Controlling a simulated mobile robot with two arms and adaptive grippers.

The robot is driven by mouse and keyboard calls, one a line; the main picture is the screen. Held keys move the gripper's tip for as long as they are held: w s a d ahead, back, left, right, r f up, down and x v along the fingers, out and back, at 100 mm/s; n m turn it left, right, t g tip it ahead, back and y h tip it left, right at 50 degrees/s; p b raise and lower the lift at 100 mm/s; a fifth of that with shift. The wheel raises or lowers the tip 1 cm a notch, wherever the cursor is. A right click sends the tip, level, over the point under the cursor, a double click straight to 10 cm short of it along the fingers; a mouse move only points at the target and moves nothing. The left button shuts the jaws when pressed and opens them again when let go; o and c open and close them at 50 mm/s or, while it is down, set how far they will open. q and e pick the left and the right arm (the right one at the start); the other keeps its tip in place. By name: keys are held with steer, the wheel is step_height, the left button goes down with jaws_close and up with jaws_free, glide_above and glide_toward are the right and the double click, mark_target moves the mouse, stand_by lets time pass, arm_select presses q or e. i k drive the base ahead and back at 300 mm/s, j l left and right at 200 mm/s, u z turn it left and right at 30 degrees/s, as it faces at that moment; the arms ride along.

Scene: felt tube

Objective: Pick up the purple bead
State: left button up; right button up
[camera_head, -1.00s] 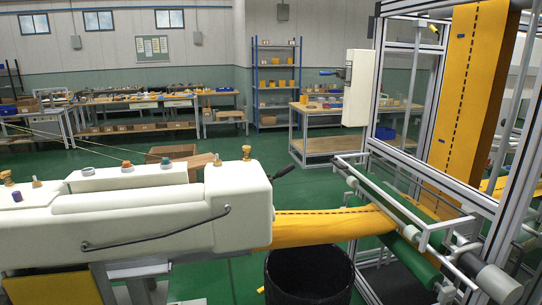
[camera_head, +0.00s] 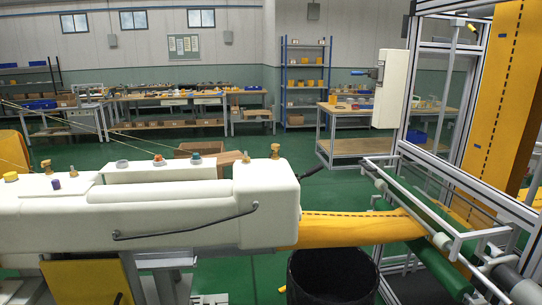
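A small purple bead (camera_head: 56,184) sits on top of the white machine housing (camera_head: 150,210), near its left end. It is tiny in the head view, so its exact shape is hard to tell. Neither my left nor my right gripper is in view.
Brass knobs (camera_head: 275,151) and several small coloured pieces (camera_head: 159,160) also stand on the housing. A yellow felt tube (camera_head: 350,229) runs right to a metal frame (camera_head: 480,170). A black bin (camera_head: 333,277) stands below it.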

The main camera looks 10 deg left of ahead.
mark_target(56, 185)
steer(key=j+u, duration=0.15)
steer(key=u, duration=1.3)
